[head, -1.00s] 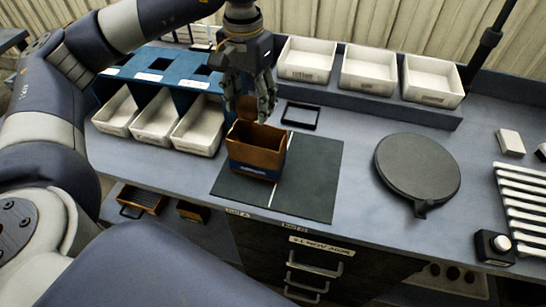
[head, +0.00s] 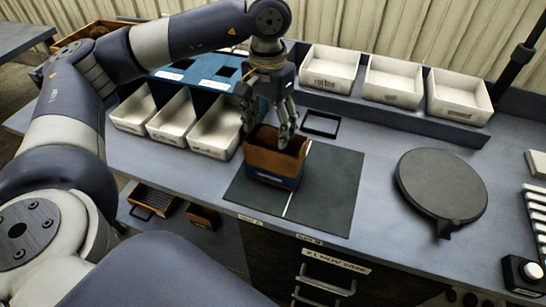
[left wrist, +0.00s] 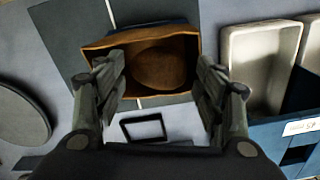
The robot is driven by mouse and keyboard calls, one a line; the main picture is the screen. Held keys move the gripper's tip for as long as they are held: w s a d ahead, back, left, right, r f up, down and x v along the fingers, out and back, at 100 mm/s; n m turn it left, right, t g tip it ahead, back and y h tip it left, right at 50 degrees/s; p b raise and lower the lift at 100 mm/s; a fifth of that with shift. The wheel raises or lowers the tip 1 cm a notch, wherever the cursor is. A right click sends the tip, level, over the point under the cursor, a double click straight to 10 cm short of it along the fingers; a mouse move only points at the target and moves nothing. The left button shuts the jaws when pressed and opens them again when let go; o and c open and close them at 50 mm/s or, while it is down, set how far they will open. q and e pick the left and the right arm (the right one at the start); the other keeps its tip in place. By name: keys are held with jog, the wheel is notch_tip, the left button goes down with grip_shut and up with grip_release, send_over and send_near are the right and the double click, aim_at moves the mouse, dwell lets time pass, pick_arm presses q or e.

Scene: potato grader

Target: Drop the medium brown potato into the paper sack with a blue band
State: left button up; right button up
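The paper sack (head: 277,160) is brown with a blue band low on its side and stands upright and open on the dark mat. In the left wrist view, the sack (left wrist: 90,45) is seen from above with the brown potato (left wrist: 160,66) inside it. My left gripper (head: 268,122) is just above the sack's mouth. In the left wrist view, my left gripper (left wrist: 163,82) has its fingers spread wide, with nothing held between them. The potato is hidden in the head view. My right gripper is not in view.
White bins (head: 215,133) sit left of the sack in a blue rack. More white bins (head: 393,81) stand on the back ledge. A small black frame (head: 320,124) lies behind the mat (head: 333,190). A round dark plate (head: 441,188) is to the right.

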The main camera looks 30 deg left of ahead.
pick_arm(q)
jog(key=shift+o, duration=0.2)
jog(key=shift+r, duration=0.15)
notch_tip(320, 180, up, 12)
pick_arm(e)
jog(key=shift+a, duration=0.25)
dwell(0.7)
